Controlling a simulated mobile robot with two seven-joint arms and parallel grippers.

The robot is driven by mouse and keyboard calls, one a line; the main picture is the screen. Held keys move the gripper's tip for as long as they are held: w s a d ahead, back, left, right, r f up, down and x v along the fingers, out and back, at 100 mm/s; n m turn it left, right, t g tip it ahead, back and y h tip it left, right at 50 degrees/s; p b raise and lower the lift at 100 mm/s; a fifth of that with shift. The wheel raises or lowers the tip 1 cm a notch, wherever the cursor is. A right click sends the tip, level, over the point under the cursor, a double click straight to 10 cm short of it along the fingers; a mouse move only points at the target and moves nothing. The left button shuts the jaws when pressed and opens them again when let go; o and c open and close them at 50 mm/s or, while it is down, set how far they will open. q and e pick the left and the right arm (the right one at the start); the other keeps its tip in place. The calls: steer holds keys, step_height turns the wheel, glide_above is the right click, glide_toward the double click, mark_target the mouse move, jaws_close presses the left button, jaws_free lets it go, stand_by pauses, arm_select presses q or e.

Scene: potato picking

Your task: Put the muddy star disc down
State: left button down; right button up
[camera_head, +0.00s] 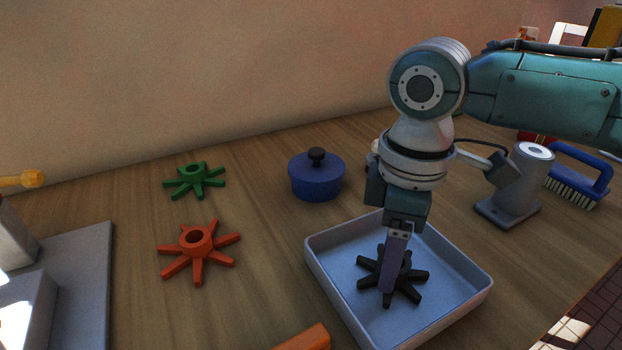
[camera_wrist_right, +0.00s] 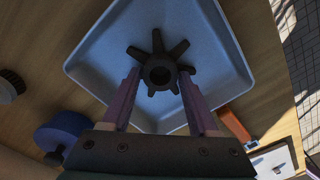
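The muddy star disc (camera_head: 408,280) is dark, with a round hub and several arms. It lies in the light blue-grey tray (camera_head: 325,265), apparently flat on the floor. In the right wrist view the disc (camera_wrist_right: 160,72) shows whole, with the tray (camera_wrist_right: 225,75) around it. My right gripper (camera_head: 390,285) points down into the tray over the disc. My left gripper is not in view.
A blue lidded pot (camera_head: 316,178) stands behind the tray. Green (camera_head: 194,180) and orange (camera_head: 198,250) star discs lie to the left. An orange block (camera_head: 305,340) is at the front. A grey stand (camera_head: 515,185) and blue brush (camera_head: 580,175) are right. Table between discs and tray is clear.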

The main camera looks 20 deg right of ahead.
steer(key=shift+o, duration=0.9)
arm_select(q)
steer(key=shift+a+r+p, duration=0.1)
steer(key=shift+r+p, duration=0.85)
arm_select(e)
step_height(320, 180, up, 12)
steer(key=s+a+f+m+t, duration=0.1)
steer(key=s+a+f, duration=0.1)
steer(key=s+a, duration=0.1)
steer(key=s+a+f+m+t+y, duration=0.1)
steer(key=s+a+f, duration=0.2)
steer(key=s, duration=0.1)
steer(key=s+a+f+m+t+y, duration=0.1)
steer(key=s+a+f+m, duration=0.1)
steer(key=s, duration=0.2)
steer(key=shift+s+a+f, duration=0.1)
steer(key=shift+a+f, duration=0.15)
steer(key=shift+a, duration=0.15)
steer(key=s+d+m+h, duration=0.1)
steer(key=s+d+m, duration=0.3)
steer(key=s+d, duration=0.1)
steer(key=shift+s+d+t+h, duration=0.3)
steer(key=shift+d+h, duration=0.1)
